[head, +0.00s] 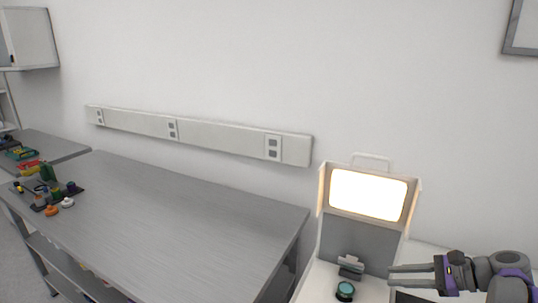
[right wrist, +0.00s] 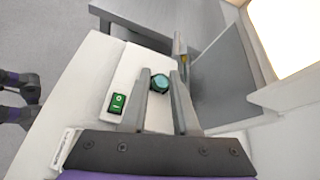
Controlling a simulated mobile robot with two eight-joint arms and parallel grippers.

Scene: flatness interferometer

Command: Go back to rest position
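The flatness interferometer (head: 362,240) stands at the right in the head view, a pale housing with a lit screen (head: 367,195) and a carry handle on top. A teal round piece (head: 345,289) in a dark ring sits on its base, below a small grey bracket (head: 350,266). My right gripper (head: 390,275) is to the right of that piece, fingers pointing left. In the right wrist view its fingers are apart, with nothing held; the teal piece (right wrist: 160,82) shows beyond the gap between them. My left gripper is not seen in the head view.
A green switch (right wrist: 118,103) is on the white base. A long grey table (head: 180,220) at the left is mostly bare, with several small coloured parts (head: 55,195) at its far left end. A socket rail (head: 200,135) runs along the wall.

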